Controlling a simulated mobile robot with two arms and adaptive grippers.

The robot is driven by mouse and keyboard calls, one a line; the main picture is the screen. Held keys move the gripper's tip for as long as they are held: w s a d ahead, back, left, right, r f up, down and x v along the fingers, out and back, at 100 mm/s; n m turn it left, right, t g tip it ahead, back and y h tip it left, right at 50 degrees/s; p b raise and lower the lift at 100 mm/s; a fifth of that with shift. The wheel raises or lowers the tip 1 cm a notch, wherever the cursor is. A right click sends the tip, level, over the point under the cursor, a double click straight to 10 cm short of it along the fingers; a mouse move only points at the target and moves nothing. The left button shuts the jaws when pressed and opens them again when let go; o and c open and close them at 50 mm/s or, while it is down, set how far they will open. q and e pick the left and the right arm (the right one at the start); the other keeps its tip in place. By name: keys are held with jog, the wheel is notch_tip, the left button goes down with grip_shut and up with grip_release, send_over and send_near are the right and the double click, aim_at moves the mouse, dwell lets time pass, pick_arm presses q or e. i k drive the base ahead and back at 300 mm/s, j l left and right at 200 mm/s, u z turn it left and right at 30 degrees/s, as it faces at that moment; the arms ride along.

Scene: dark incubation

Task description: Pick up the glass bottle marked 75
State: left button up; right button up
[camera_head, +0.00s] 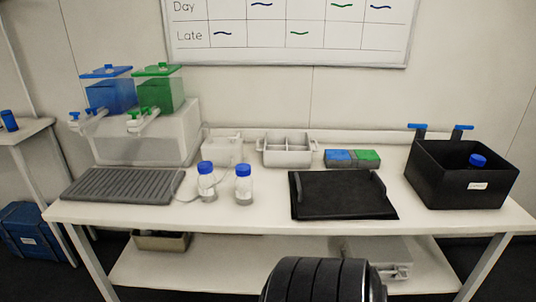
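Two clear glass bottles with blue caps stand upright side by side on the white table, left of its middle: a left bottle (207,183) and a right bottle (243,186). Another blue-capped bottle (478,161) shows its top inside the black open box (457,187) at the right end of the table; its lower part is hidden by the box wall. Any number on the bottles is too small to read, so I cannot tell which is marked 75. Neither of my grippers is in view.
A grey ribbed mat (122,186) lies left of the bottles, and a black flat tray (340,197) lies right of them. Behind are a white divided holder (287,150), blue and green blocks (353,158), and blue (110,93) and green (160,92) tanks with taps. Bare tabletop surrounds the bottles' front.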

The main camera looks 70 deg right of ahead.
aim_at(243, 188)
jog(key=z, duration=1.95)
jog(key=i+j+z, duration=0.35)
jog(key=i, duration=0.1)
